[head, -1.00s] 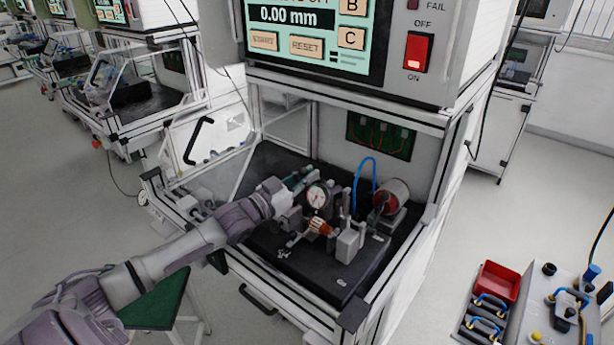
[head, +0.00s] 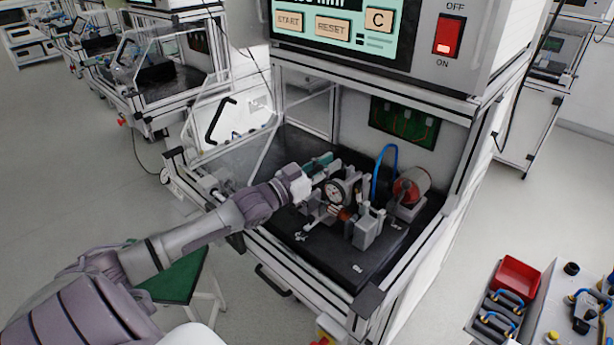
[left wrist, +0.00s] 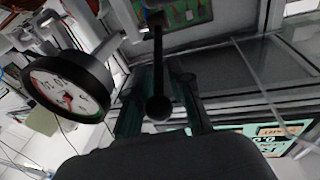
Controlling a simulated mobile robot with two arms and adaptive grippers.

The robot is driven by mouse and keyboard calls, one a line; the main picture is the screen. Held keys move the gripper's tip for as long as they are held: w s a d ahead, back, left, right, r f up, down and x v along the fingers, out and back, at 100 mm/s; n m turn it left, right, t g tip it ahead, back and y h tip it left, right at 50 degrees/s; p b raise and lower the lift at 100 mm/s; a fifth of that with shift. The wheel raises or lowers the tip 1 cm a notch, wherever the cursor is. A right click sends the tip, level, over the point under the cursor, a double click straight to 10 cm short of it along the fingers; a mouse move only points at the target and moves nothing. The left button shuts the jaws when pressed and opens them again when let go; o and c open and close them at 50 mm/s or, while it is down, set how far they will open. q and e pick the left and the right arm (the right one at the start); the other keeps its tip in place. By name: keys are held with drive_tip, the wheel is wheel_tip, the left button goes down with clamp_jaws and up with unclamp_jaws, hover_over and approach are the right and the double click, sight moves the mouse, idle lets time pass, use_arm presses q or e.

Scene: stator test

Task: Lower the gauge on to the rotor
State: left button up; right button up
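The round white dial gauge (head: 338,192) with a black rim stands over the rotor (head: 346,214) on the test fixture. The rotor is small and copper-red, partly hidden by fixture parts. I cannot tell whether the gauge's tip touches it. The gauge also shows large at the left of the left wrist view (left wrist: 68,90). My left gripper (head: 322,162) is just left of and behind the gauge. In the left wrist view its teal fingers stand on either side of a black lever with a ball knob (left wrist: 158,107), with gaps visible. My right gripper is out of view.
A grey block (head: 368,229) stands right of the rotor. A red-ended motor (head: 410,187) and a blue hose (head: 382,170) are behind it. The black plate's front (head: 345,268) is mostly free.

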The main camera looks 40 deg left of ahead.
use_arm(q)
drive_tip(key=v, duration=1.1)
drive_tip(key=shift+s, duration=0.35)
drive_tip(key=shift+a+f, duration=0.15)
drive_tip(key=shift+f, duration=0.1)
